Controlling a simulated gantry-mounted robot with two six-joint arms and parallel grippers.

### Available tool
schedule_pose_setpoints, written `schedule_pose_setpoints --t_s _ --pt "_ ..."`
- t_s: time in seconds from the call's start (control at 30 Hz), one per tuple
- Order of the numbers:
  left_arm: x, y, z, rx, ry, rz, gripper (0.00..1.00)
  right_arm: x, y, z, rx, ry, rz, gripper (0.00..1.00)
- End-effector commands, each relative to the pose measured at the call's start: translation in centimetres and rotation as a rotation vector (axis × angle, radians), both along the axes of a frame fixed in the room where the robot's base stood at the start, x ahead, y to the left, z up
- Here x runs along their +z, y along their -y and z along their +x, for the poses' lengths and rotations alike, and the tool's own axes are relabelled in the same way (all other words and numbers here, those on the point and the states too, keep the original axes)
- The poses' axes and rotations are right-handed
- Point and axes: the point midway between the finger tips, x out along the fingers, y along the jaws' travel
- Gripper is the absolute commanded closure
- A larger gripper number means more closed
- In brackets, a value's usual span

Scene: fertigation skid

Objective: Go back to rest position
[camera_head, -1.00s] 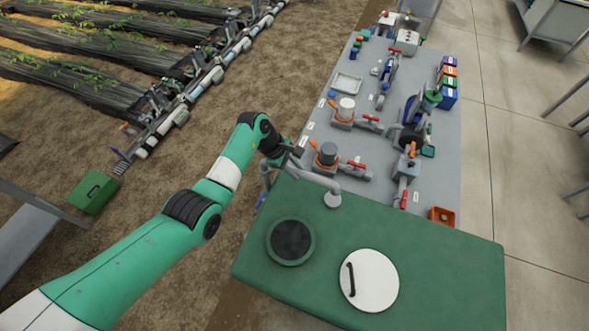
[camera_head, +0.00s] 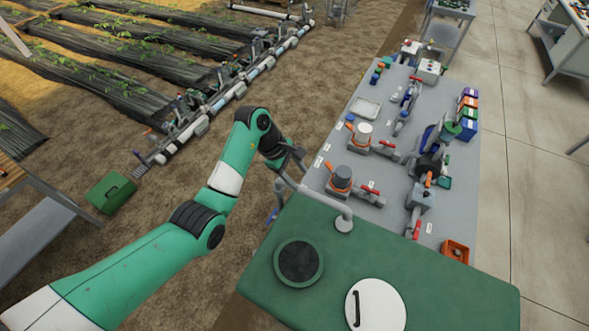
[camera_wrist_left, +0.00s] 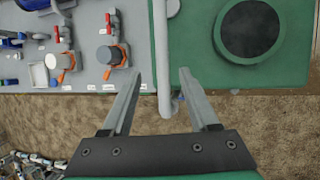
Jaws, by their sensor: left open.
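My left arm comes in from the left in the head view. My left gripper (camera_head: 297,160) hangs over the soil beside the grey skid deck (camera_head: 398,215), close to the bent grey pipe of the green tank (camera_head: 375,258). My right gripper is in neither view.
Two orange-based valve units (camera_head: 341,178) with red handles stand on the deck. The tank top carries a dark round opening (camera_head: 298,261) and a white lid (camera_head: 376,306). Coloured boxes (camera_head: 468,108) line the deck's right edge. A green case (camera_head: 110,193) lies on open soil.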

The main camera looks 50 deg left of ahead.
Motion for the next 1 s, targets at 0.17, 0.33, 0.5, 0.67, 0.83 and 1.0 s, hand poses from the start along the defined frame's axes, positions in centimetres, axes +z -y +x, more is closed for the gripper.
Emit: schedule_pose_setpoints --t_s 0.17,0.33,0.5,0.67,0.83,1.0 --pt "2.0 -0.7 -0.7 0.0 0.0 -0.001 0.39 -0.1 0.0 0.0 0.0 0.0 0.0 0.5" --pt "2.3 -0.8 -0.8 0.0 0.0 -0.001 0.39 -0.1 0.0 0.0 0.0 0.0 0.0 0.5" --pt "2.3 -0.7 -0.8 0.0 0.0 -0.001 0.39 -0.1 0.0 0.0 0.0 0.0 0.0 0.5" --pt "2.3 -0.7 -0.8 0.0 0.0 -0.001 0.39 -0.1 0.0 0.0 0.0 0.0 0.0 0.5" --pt "2.5 0.0 -0.6 -0.016 0.0 -0.001 0.39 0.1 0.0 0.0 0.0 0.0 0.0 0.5" --pt "5.9 6.8 1.2 -0.161 0.084 -0.012 0.39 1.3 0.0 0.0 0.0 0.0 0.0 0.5"
